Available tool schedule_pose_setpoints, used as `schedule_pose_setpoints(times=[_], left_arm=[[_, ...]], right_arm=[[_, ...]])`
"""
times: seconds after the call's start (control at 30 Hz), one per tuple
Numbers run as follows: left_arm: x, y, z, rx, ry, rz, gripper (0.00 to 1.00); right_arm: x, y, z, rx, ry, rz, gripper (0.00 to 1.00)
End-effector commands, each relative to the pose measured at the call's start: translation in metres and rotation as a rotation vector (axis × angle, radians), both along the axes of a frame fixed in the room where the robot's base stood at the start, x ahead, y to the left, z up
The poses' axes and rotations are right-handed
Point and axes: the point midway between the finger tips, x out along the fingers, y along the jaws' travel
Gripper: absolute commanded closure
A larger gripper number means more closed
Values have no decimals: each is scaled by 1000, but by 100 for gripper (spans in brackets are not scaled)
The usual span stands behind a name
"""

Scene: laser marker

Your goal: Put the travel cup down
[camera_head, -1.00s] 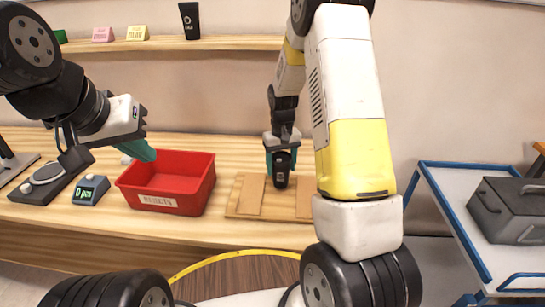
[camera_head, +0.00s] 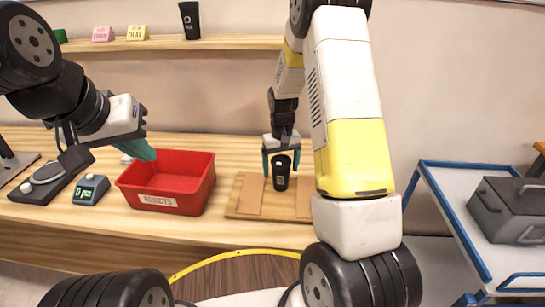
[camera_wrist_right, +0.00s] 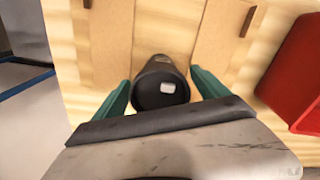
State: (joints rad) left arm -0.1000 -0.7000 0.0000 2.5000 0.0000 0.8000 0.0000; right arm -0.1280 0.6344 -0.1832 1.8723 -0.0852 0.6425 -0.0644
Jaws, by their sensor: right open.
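The travel cup (camera_head: 281,180) is black with a dark lid and a small pale mark. It stands upright on a light wooden board (camera_head: 243,213), in the channel between two raised strips. It also shows from above in the right wrist view (camera_wrist_right: 160,88). My right gripper (camera_head: 281,165) is open, its teal fingers on either side of the cup with a gap on each side. My left gripper (camera_head: 143,150) hangs over the left rear of the red bin; its teal fingers overlap in the view, so its opening is unclear.
The red bin (camera_head: 208,187), labelled REJECTS, stands left of the board. A small device with a display (camera_head: 90,189) is further left. Another black cup (camera_head: 189,20) and coloured blocks (camera_head: 137,33) are on the shelf. A blue-edged cart (camera_head: 447,190) with a grey toolbox (camera_head: 510,210) is at right.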

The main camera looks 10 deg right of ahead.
Motion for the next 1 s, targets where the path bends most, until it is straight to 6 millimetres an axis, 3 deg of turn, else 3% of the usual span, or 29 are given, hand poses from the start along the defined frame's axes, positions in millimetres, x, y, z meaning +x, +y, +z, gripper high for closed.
schedule_pose_setpoints(times=[0.4, 0.7, 0.87, 1.0], left_arm=[[0, 0, 0, 0, 0, 0, 100], [0, 0, 0, 0, 0, 0, 100], [0, 0, 0, 0, 0, 0, 100], [0, 0, 0, 0, 0, 0, 100]], right_arm=[[1, 0, 84, 1, -6, 0, 16], [-2, 0, 120, 5, -11, -2, 16], [-25, 2, 161, 44, -75, -15, 16], [-68, 6, 212, 98, -172, -31, 16]])
